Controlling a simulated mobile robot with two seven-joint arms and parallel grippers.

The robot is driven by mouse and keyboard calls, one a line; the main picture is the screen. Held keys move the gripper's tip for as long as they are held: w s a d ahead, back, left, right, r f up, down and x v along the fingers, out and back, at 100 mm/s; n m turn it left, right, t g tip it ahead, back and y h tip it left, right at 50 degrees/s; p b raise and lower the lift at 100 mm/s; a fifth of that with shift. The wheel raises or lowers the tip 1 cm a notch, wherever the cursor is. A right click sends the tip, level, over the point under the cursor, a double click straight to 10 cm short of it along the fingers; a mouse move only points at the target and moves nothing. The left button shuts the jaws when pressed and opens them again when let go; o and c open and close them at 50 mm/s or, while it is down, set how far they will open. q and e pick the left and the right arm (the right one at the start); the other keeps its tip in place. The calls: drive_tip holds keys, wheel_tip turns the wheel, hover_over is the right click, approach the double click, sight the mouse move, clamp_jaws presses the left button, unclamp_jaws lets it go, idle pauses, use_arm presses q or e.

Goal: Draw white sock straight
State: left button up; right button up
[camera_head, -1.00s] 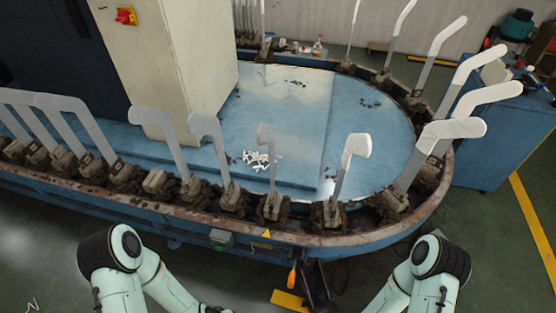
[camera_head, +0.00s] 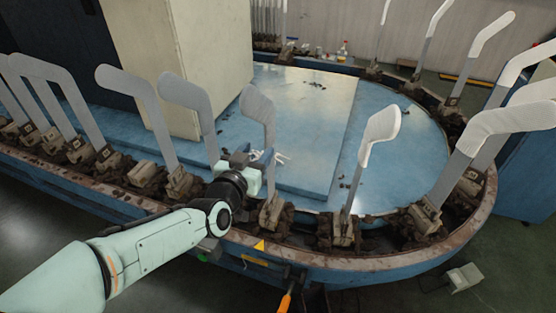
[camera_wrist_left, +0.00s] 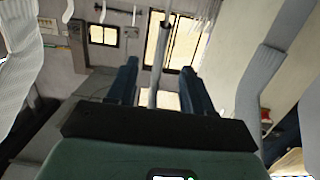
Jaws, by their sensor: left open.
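My left gripper (camera_head: 264,163) is at the lower part of an upright grey foot-shaped board (camera_head: 258,105) at the near rim of the machine. In the left wrist view, its two dark fingers (camera_wrist_left: 158,78) are apart, with a thin upright grey bar (camera_wrist_left: 158,55) between them. Whether they touch it I cannot tell. A white sock (camera_head: 381,128) covers the upper part of the board to the right; its lower shaft is bare. A white ribbed sock (camera_wrist_left: 17,85) also shows at the left of the wrist view. My right gripper is out of view.
More boards stand along the curved machine rim (camera_head: 390,258), grey ones (camera_head: 130,85) at left and white-covered ones (camera_head: 510,122) at right. Small white items (camera_head: 282,157) lie on the blue top (camera_head: 310,105), partly hidden. A cream cabinet (camera_head: 180,60) stands behind.

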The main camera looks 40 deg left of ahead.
sight(266, 140)
use_arm(q)
drive_tip(key=shift+p+x, duration=0.35)
drive_tip(key=shift+x, duration=4)
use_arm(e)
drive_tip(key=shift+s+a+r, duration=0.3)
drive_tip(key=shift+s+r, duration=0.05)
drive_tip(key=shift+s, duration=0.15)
use_arm(q)
drive_tip(key=c, duration=0.9)
drive_tip(key=shift+f, duration=0.35)
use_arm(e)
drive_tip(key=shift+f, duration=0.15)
use_arm(q)
drive_tip(key=o, duration=0.9)
drive_tip(key=shift+r, duration=0.1)
